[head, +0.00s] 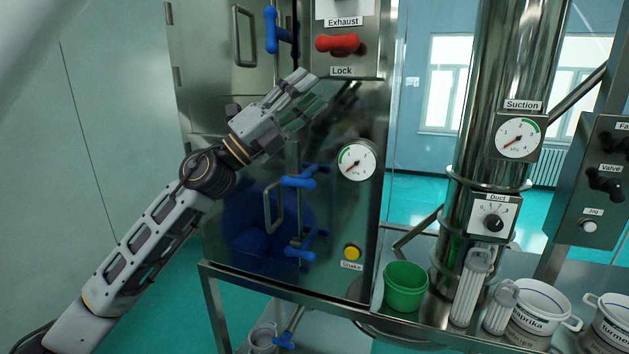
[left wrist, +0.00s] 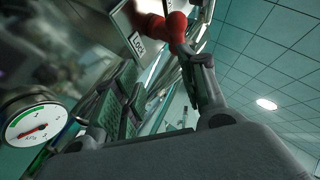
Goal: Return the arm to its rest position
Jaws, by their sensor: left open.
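My left arm comes in from the left in the head view and reaches up to the steel cabinet. My left gripper (head: 303,92) is open and appears empty. It is in front of the cabinet face, below the red Lock handle (head: 337,43) and above the round gauge (head: 357,161). In the left wrist view, the red handle (left wrist: 165,27) shows beyond the fingers (left wrist: 165,110). I cannot tell the exact gap, but the gripper looks apart from the handle. My right gripper is not in view.
Blue latches (head: 299,181) and a metal door handle (head: 272,205) stick out below the gripper. A green bucket (head: 405,287), a paprika pot (head: 541,306) and a steel column (head: 503,90) stand at the right. Open space lies left, beside the pale wall (head: 110,120).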

